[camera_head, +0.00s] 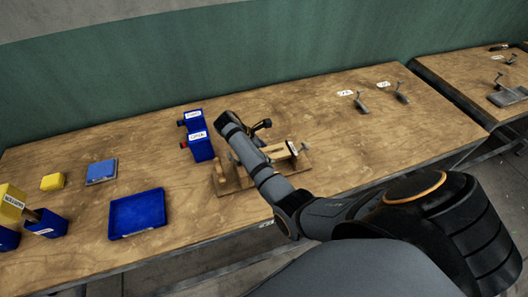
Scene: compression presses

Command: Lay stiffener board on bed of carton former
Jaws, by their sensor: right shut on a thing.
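A wooden press-like fixture (229,184), which looks like the carton former, stands on the table near the middle. It has a wooden base, a pale crosspiece and metal parts. My right arm reaches across it from the lower right and covers much of it, including most of its bed. My right gripper (262,126) is at the far side of the fixture, partly hidden by my forearm. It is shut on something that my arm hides. I cannot make out the stiffener board. My left gripper is out of view.
Two labelled blue bins (201,147) stand left of the fixture. A blue tray (137,213), a blue pad on a plate (101,171) and a yellow block (52,181) lie further left. Two lever tools (360,102) with white labels lie at the right. Table between is clear.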

